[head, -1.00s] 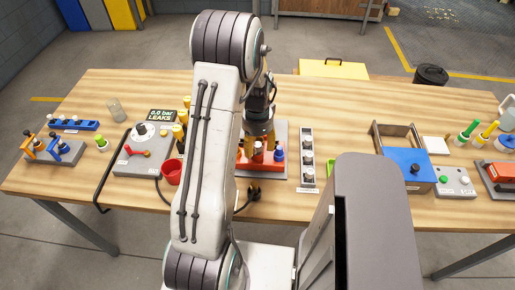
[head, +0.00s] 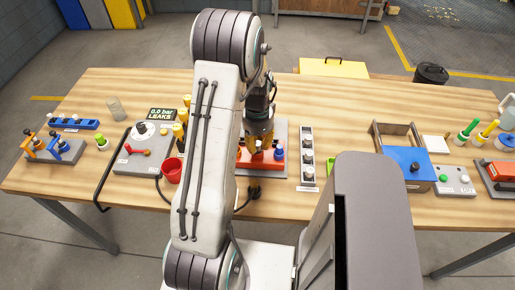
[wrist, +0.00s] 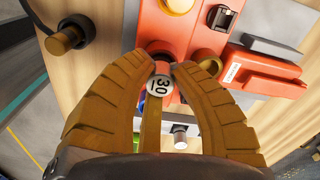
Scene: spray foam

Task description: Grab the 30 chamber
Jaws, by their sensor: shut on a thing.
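The 30 chamber (wrist: 159,85) shows in the wrist view as a small round piece with a white face marked "30".
A red cup (head: 172,171) and a gauge box (head: 145,150) are to the left. A blue-topped box (head: 405,168) stands farther right.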

